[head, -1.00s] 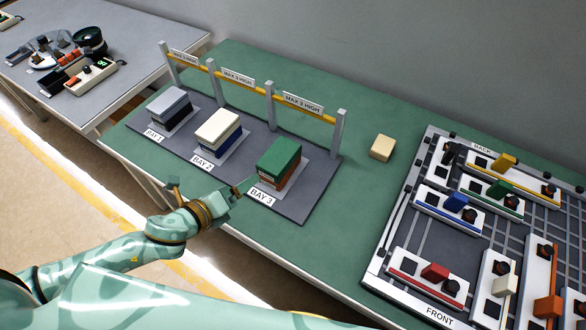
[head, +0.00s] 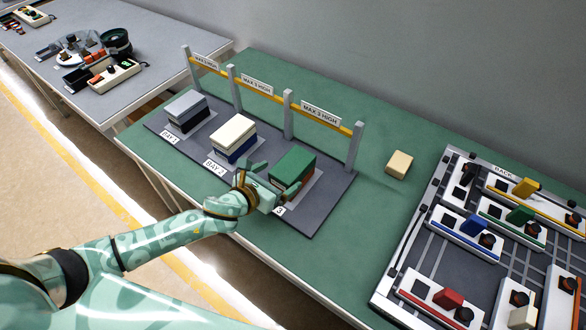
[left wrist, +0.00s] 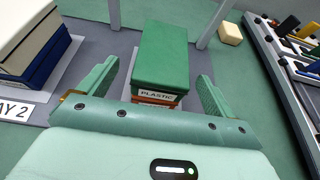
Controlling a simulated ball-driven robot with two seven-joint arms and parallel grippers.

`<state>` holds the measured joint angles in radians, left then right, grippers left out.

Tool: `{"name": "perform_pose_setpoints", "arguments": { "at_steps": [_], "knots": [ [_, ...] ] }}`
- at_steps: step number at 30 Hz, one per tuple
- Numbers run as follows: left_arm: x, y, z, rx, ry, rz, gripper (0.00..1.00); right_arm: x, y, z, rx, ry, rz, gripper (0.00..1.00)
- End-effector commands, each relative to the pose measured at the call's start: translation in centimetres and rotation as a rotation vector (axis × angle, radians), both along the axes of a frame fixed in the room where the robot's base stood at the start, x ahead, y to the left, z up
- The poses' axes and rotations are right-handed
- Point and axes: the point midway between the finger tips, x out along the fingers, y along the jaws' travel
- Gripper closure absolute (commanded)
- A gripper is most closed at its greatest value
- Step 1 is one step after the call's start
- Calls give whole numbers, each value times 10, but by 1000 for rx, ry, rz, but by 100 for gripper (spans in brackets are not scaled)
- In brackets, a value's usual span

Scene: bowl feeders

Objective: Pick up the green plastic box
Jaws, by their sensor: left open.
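The green plastic box (head: 295,164) is the top of the stack in bay 3. In the left wrist view the green box (left wrist: 160,55) carries a "PLASTIC" label, and an orange-red box (left wrist: 155,101) shows beneath it. My left gripper (head: 275,180) is open at the front of this stack. In the left wrist view its two fingers (left wrist: 158,88) are spread left and right of the box's near end, with gaps showing and nothing held. My right gripper is not in view.
Bay 2 holds a stack with a cream top box (head: 233,130); bay 1 holds a grey-topped stack (head: 186,106). A post-and-rail frame (head: 289,117) stands behind the bays. A loose cream block (head: 399,164) lies right, before the rack board (head: 440,262). Green table between is clear.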

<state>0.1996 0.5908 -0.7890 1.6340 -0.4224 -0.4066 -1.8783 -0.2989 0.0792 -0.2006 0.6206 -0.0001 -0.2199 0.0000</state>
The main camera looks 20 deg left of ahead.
Motion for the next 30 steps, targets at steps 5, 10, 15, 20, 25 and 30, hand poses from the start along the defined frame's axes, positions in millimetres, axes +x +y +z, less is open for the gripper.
{"name": "perform_pose_setpoints", "arguments": {
  "at_steps": [5,10,15,20,25,30],
  "knots": [
    [19,-11,-18,-2,1,0,9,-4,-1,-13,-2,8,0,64],
    [38,-18,-26,-2,1,0,9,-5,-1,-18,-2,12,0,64],
    [40,-19,-26,0,1,-2,9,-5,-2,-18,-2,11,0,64],
    [40,-19,-25,-1,1,-1,29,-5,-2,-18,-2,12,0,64],
    [40,-19,-25,-1,1,-1,65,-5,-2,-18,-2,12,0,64],
    [41,-19,-25,-2,1,-1,65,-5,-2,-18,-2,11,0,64]
  ]
}}
